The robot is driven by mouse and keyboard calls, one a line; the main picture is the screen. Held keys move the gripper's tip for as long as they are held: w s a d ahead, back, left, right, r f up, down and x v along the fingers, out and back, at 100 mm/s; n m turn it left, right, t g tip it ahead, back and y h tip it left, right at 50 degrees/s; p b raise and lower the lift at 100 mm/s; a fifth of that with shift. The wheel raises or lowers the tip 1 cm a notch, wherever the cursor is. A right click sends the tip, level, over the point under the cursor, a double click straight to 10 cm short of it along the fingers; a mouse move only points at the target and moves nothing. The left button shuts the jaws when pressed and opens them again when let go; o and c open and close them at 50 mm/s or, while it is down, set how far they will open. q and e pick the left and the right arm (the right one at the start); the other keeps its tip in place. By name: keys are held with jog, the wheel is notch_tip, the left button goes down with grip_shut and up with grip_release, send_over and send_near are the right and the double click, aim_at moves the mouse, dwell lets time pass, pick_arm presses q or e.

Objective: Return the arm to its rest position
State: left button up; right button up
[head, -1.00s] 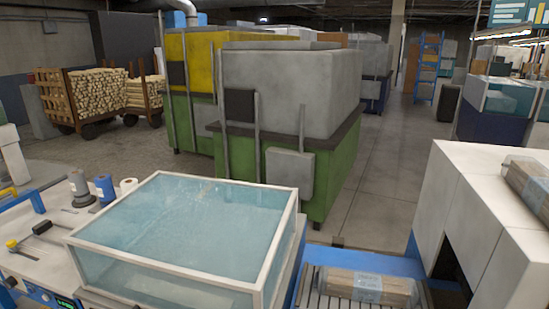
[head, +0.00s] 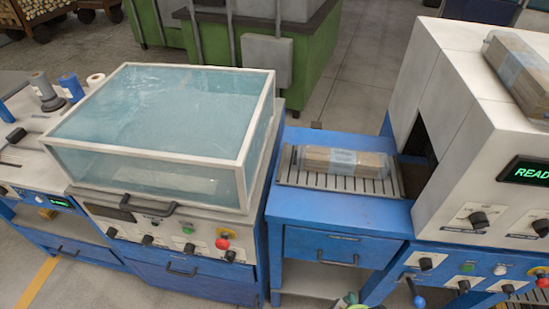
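Neither of my grippers shows clearly in the head view, so I cannot see the pose of either arm. A small grey-green shape (head: 347,301) is cut off at the bottom edge, and I cannot tell what it is. A wrapped bundle of wooden pieces (head: 345,162) lies on the slatted rack (head: 300,180) of the blue bench, in front of the opening of the white machine (head: 455,110).
A machine with a clear-sided cover (head: 160,115) stands at the left, its front handle and knobs facing me. Another wrapped bundle (head: 518,70) lies on top of the white machine, whose green display (head: 530,172) reads "READ", cut off. Open floor (head: 350,75) lies behind.

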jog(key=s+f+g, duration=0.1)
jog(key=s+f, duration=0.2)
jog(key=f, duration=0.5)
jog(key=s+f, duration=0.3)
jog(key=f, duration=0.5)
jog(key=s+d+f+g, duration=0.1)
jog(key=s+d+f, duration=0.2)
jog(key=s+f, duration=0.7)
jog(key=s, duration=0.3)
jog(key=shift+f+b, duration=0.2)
jog(key=shift+b, duration=0.2)
